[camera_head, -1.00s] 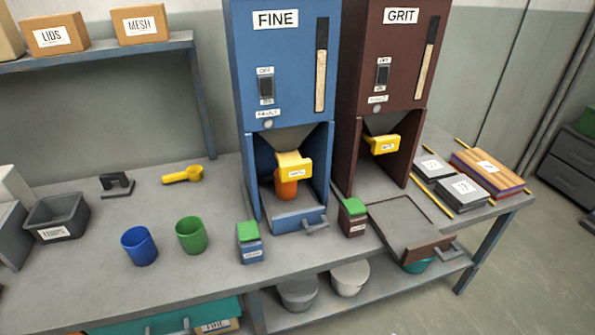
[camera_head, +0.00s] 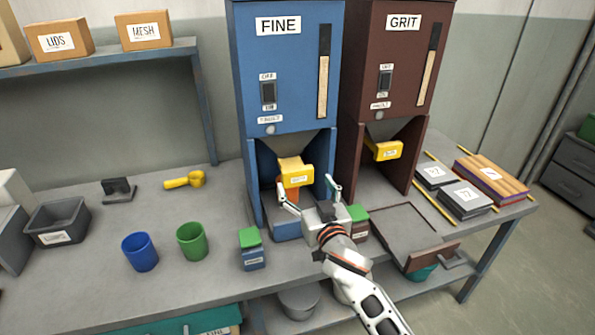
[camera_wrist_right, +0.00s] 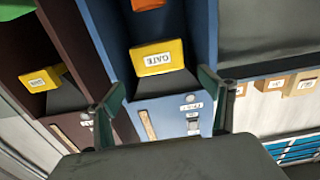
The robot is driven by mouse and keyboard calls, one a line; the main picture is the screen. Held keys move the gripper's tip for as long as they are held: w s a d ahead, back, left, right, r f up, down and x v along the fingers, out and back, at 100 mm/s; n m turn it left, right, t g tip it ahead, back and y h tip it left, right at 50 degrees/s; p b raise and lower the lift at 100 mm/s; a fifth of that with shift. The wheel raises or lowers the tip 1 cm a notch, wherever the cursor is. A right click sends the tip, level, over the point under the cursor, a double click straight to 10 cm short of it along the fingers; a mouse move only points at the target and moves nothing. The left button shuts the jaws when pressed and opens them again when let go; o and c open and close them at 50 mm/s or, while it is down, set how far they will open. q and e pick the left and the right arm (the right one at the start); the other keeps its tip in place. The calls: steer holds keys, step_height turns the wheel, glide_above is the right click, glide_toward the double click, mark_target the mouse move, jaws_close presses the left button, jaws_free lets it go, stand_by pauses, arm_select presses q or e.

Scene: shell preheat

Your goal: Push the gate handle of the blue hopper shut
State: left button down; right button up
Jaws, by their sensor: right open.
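The blue hopper (camera_head: 288,60), labelled FINE, stands at the back of the bench. Its yellow gate handle (camera_head: 295,172) sticks out under the funnel in the open bay. It also shows, labelled GATE, in the upside-down right wrist view (camera_wrist_right: 157,57). An orange cup (camera_head: 290,191) stands below the handle, partly hidden by my gripper. My right gripper (camera_head: 308,187) is open and empty, in front of the bay, with its fingers spread toward the handle. In the wrist view the fingers (camera_wrist_right: 163,85) show apart, with no visible contact with the handle. My left gripper is not in view.
The brown GRIT hopper (camera_head: 393,60) with its own yellow handle (camera_head: 384,151) stands close on the right. A green-lidded box (camera_head: 252,250), a green cup (camera_head: 192,242) and a blue cup (camera_head: 140,252) stand on the left. A brown-fronted tray (camera_head: 432,257) sticks out at right.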

mark_target(299, 173)
steer(key=x, duration=0.7)
steer(key=shift+w+f+b, duration=0.1)
steer(key=shift+w+b, duration=0.1)
steer(key=shift+b, duration=0.1)
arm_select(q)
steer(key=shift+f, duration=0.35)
